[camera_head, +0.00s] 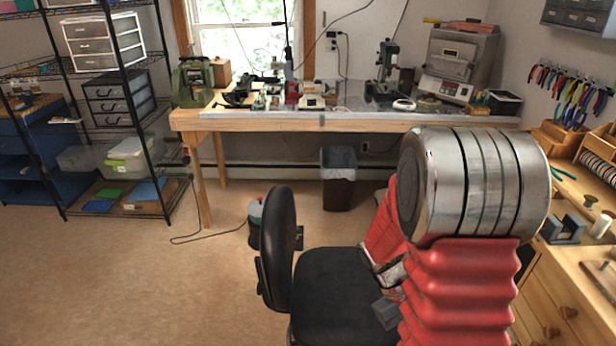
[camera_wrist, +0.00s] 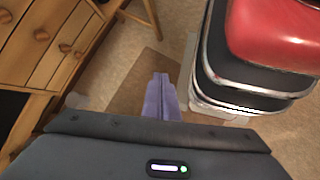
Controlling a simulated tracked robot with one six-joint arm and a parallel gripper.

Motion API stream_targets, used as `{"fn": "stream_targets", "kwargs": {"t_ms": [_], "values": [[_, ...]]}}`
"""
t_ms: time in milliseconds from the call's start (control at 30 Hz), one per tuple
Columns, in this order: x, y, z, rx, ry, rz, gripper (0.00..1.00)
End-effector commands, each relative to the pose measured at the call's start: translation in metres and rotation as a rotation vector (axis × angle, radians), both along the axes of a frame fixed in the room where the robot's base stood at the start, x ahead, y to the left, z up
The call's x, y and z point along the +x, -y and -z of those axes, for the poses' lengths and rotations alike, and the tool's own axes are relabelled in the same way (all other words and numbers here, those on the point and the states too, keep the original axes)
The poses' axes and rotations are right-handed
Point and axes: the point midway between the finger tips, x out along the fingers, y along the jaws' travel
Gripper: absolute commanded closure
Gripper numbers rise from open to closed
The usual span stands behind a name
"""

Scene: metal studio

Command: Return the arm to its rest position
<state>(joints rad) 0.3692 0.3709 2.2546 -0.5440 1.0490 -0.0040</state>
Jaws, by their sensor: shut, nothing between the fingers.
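My gripper (camera_wrist: 161,80) shows in the wrist view as two pale purple fingers pressed together, with nothing between them. It points down over the tan floor. In the head view, my arm fills the right side, with a ribbed red sleeve and a large ringed metal joint. It is folded in front of the camera and hides part of the room. The fingers cannot be made out clearly in the head view.
A black office chair (camera_head: 281,250) stands beside my arm. A wooden drawer cabinet (camera_head: 545,300) is at right, its drawers (camera_wrist: 60,45) at upper left in the wrist view. A workbench (camera_head: 260,122) spans the back. The floor (camera_head: 130,290) at left is clear.

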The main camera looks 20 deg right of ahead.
Motion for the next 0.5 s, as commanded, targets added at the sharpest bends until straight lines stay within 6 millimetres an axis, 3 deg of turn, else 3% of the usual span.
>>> {"fn": "stream_targets", "kwargs": {"t_ms": [500], "values": [[0.031,-0.077,-0.065,0.069,0.349,0.092,1.0]]}}
